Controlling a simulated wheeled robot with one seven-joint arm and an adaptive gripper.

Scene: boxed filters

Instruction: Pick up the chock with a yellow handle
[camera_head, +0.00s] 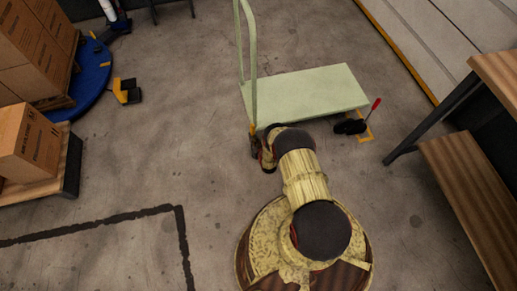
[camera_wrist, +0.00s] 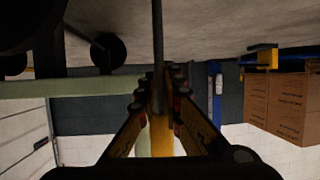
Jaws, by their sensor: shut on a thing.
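The chock's yellow handle (camera_wrist: 160,138) stands between the fingers of my gripper (camera_wrist: 159,100) in the wrist view, with a thin dark rod (camera_wrist: 157,40) running on from it. My gripper is shut on this handle. In the head view the yellow handle (camera_head: 252,129) shows beside the near left corner of the pale green cart (camera_head: 310,90), with my gripper (camera_head: 257,146) there. The chock's dark body is mostly hidden, and I cannot tell whether it touches the floor.
A black chock with a red handle (camera_head: 375,104) is at the cart's near right corner. Stacked boxes (camera_head: 35,45) and a blue round base (camera_head: 92,62) are at left, near a yellow-and-black object (camera_head: 127,91). A wooden bench (camera_head: 470,190) is at right. The left floor is open.

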